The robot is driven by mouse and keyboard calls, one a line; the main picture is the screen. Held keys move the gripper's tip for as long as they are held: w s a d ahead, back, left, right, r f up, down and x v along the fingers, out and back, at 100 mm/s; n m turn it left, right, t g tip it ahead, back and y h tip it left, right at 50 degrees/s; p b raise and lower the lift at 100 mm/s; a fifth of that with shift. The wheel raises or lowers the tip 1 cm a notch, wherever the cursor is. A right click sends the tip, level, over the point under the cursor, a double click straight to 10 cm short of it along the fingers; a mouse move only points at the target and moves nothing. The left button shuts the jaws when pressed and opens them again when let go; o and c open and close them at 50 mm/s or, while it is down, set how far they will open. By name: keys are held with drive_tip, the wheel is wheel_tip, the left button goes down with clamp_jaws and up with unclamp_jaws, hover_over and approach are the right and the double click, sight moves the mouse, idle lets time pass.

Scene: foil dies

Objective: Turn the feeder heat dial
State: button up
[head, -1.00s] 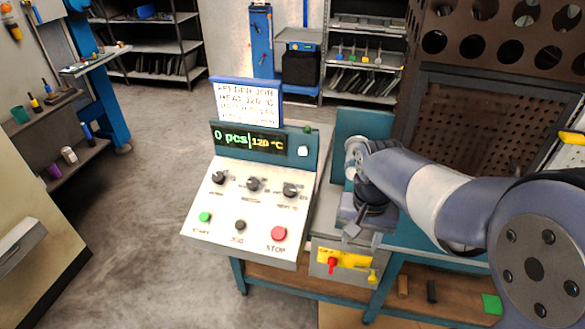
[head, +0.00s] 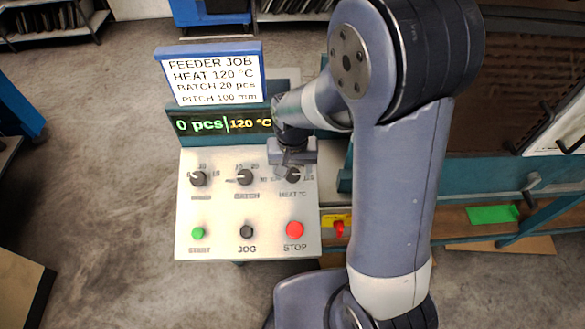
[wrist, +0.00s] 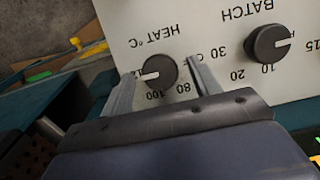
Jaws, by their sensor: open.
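The heat dial (head: 292,175) is a black knob at the right of the dial row on the pale panel (head: 215,215). In the wrist view the heat dial (wrist: 159,72) shows upside down, its white pointer aimed left in the picture. The label there is mostly covered by a finger; 80 and 100 are readable. My gripper (head: 287,160) reaches down over this dial from behind. In the wrist view my gripper (wrist: 161,70) is open, one finger on each side of the knob, with gaps. I cannot tell how far the fingertips are from the panel.
The batch dial (head: 245,177) and another dial (head: 198,179) sit to the left. Start (head: 197,233), jog (head: 247,232) and stop (head: 294,229) buttons lie below. The display (head: 222,124) reads 0 pcs, 120 °C. A job card (head: 213,80) above reads heat 120 °C.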

drive_tip(key=shift+f, duration=0.15)
drive_tip(key=shift+c, duration=0.2)
drive_tip(key=c, duration=0.9)
drive_tip(key=shift+c, duration=0.2)
drive_tip(key=n, duration=0.2)
drive_tip(key=n+h+b, duration=0.1)
drive_tip(key=n, duration=0.2)
drive_tip(key=shift+a+n+h+b, duration=0.25)
drive_tip(key=shift+n+h+b, duration=0.05)
drive_tip(key=shift+h, duration=0.1)
drive_tip(key=n, duration=0.2)
drive_tip(key=n+t+h+b, duration=0.1)
drive_tip(key=n, duration=0.2)
drive_tip(key=shift+s+a+n, duration=0.1)
drive_tip(key=shift+s+n, duration=0.05)
drive_tip(key=shift+n, duration=0.15)
drive_tip(key=shift+t, duration=0.3)
